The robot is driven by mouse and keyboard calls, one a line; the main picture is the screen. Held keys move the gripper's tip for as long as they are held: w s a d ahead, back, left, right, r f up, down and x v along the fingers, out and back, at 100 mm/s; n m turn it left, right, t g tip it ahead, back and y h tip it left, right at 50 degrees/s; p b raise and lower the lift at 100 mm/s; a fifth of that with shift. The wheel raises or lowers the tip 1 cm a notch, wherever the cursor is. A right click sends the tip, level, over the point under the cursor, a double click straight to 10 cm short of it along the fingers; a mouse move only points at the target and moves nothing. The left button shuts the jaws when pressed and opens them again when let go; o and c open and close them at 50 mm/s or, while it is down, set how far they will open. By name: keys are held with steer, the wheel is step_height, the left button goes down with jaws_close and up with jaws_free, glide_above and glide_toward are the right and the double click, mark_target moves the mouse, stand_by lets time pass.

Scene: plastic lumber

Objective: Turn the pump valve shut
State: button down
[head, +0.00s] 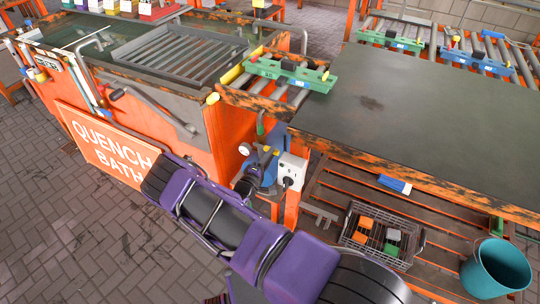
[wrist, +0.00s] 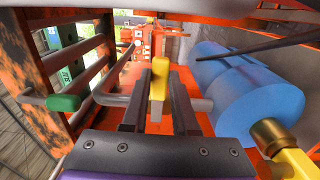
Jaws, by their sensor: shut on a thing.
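The pump (wrist: 240,85) is a blue cylinder at the right of the wrist view. In the head view the blue pump (head: 268,172) is partly hidden behind my arm. A yellow valve lever (wrist: 159,78) stands upright between the two dark fingers of my gripper (wrist: 159,98), beside a grey pipe (wrist: 112,98). My gripper is shut on this lever. In the head view my gripper (head: 256,172) reaches in beside the pump, and its fingertips are hard to make out. The valve body is mostly hidden behind the fingers.
A green handle (wrist: 63,102) sits left of my gripper. A brass fitting (wrist: 272,137) is close at lower right. A white socket box (head: 292,170), the orange quench bath (head: 180,120) and the bench top (head: 410,120) crowd the arm. A wire basket (head: 350,238) stands below.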

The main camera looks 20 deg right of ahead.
steer(key=c, duration=0.7)
jaws_free()
steer(key=p+v, duration=0.1)
steer(key=v, duration=1.6)
steer(key=shift+s+a+r+p, duration=0.1)
steer(key=shift+s+a+p, duration=0.1)
steer(key=shift+p, duration=0.1)
steer(key=shift+w, duration=0.1)
